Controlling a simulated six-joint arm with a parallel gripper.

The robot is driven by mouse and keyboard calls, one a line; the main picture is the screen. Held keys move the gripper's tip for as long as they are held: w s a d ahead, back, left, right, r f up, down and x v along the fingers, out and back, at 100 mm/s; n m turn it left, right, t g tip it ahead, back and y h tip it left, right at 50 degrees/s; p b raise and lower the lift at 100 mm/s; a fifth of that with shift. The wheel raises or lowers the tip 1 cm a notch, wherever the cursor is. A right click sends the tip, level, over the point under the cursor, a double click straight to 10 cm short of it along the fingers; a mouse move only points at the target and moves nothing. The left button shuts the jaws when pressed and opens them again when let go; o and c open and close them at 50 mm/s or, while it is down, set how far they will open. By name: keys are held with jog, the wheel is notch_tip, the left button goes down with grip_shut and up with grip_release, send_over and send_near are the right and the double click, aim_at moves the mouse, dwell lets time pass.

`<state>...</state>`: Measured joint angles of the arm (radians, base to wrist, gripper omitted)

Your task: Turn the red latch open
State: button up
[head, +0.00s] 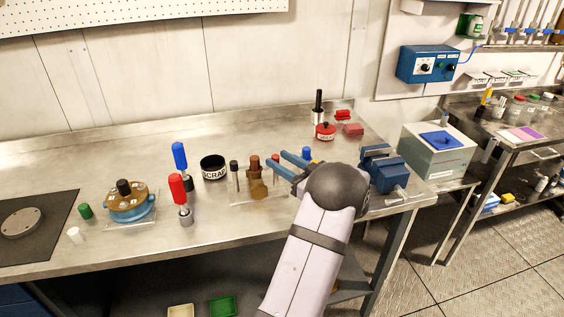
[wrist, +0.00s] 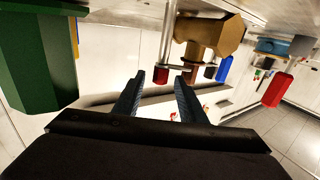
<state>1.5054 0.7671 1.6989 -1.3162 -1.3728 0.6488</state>
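My gripper (head: 278,160) is over the bench, its two blue fingers apart and pointing left toward a brown fitting (head: 256,184). In the wrist view the gripper (wrist: 159,80) is open. A small red piece (wrist: 160,75) at the end of a thin metal rod appears between or just beyond the fingertips; I cannot tell its depth, and no grip on it shows. The brown fitting also shows in the wrist view (wrist: 209,36), close by. I cannot tell for sure which red part is the latch. A red upright handle (head: 176,188) on a metal base stands farther left.
A blue-handled part (head: 180,156), a black-labelled cup (head: 213,167) and a round blue-and-brown housing (head: 129,204) stand to the left. A blue vise (head: 388,171) is right of my arm. A red tin (head: 325,131) stands behind.

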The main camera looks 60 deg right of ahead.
jog(key=b+v, duration=0.1)
jog(key=v, duration=0.6)
jog(key=shift+s+b, duration=0.15)
jog(key=shift+b, duration=0.25)
